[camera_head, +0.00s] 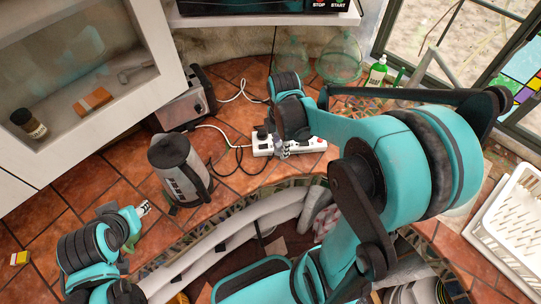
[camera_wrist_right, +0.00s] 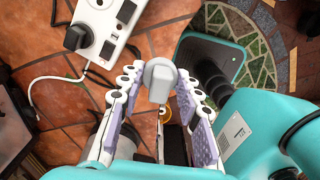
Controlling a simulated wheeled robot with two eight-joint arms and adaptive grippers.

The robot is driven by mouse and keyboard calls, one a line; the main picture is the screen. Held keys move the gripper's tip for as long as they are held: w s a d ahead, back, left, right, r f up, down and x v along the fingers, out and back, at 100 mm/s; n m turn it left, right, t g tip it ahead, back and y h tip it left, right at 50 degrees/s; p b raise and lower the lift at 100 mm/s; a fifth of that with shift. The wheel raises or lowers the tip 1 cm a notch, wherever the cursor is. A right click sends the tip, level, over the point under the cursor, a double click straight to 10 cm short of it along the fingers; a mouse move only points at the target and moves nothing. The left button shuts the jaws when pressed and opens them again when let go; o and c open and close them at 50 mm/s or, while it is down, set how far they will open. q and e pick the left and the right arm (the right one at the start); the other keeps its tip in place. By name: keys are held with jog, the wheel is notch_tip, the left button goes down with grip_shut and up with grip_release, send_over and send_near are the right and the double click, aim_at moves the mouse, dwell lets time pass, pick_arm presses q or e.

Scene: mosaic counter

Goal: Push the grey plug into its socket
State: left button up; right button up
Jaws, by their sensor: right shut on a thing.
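The grey plug (camera_wrist_right: 160,76) is between the fingertips of my right gripper (camera_wrist_right: 158,88), which is shut on it. In the head view, my right gripper (camera_head: 284,151) is low over the near side of the white power strip (camera_head: 309,146) and partly hides it. The grey plug cannot be made out there. In the wrist view, the power strip (camera_wrist_right: 118,31) is at the upper left, with bare dark sockets, and the grey plug is apart from it in the picture. My left gripper (camera_head: 143,208) is at the lower left over the counter; its jaws are too small to judge.
A black plug (camera_wrist_right: 78,37) sits in one end of the strip. A kettle (camera_head: 178,170) and a toaster (camera_head: 187,104) stand left of it, with loose cords between. The counter's curved edge is in front.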

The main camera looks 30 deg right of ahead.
jog(key=w+d+f+m+p, duration=0.1)
jog(key=w+d+m+p, duration=0.1)
jog(key=w+d, duration=0.35)
jog(key=w+d+f+m+p, duration=0.1)
jog(key=w+d+m, duration=0.15)
jog(key=d, duration=0.65)
jog(key=shift+w+a+f+b, duration=0.15)
jog(key=shift+f+b, duration=0.55)
jog(key=shift+f, duration=0.5)
jog(key=shift+w+a+f+b, duration=0.1)
jog(key=shift+f+b, duration=0.55)
jog(key=shift+f, duration=0.55)
jog(key=shift+b, duration=0.6)
jog(key=shift+f+b, duration=0.95)
jog(key=shift+f, duration=0.1)
jog(key=o, duration=1.2)
jog(key=shift+c, duration=0.2)
jog(key=shift+r, duration=0.15)
notch_tip(320, 180, up, 12)
